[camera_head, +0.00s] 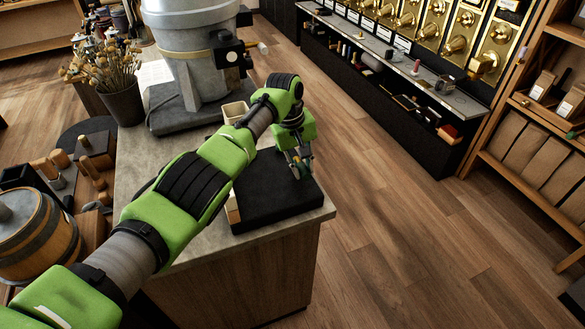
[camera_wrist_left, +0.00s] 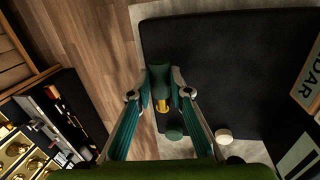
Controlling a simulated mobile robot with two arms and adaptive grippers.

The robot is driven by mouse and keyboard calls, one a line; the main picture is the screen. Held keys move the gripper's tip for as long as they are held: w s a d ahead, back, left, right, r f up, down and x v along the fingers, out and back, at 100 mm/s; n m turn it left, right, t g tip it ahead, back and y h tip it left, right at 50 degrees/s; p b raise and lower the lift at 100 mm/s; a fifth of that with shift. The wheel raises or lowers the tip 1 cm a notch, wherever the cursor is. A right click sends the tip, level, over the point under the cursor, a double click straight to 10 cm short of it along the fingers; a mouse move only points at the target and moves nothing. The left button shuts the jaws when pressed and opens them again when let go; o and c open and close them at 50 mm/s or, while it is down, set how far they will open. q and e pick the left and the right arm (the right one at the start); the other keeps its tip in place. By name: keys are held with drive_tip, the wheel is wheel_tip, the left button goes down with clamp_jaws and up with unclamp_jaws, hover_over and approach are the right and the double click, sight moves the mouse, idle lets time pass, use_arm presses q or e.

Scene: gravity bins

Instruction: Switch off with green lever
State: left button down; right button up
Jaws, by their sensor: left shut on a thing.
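My left gripper (camera_head: 300,167) reaches over a black flat-topped box (camera_head: 268,212) at the counter's front end. In the left wrist view the gripper (camera_wrist_left: 163,92) has its fingers closed around a green handle, the green lever (camera_wrist_left: 160,74). A brass-coloured part (camera_wrist_left: 162,105) shows between the fingers just below it. The black box (camera_wrist_left: 235,60) fills much of that view behind the lever. In the head view the lever is mostly hidden by the gripper. My right gripper is not in view.
A round green knob (camera_wrist_left: 174,134) and a white one (camera_wrist_left: 223,135) show near the gripper. A large grey machine (camera_head: 200,60) stands behind on the counter (camera_head: 190,248), beside a dried-flower pot (camera_head: 122,103). Open wooden floor (camera_head: 400,225) lies to the right.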

use_arm(q)
drive_tip(key=shift+w+d+r+n, duration=0.1)
drive_tip(key=shift+d+n, duration=0.1)
drive_tip(key=shift+n, duration=0.2)
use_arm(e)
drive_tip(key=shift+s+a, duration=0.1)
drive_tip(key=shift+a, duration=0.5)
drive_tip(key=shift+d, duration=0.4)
use_arm(q)
drive_tip(key=c, duration=1.9)
unclamp_jaws()
drive_tip(key=shift+o, duration=0.3)
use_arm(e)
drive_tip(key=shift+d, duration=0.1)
use_arm(q)
wheel_tip(320, 180, up, 12)
drive_tip(key=s+a, duration=0.1)
drive_tip(key=a, duration=0.1)
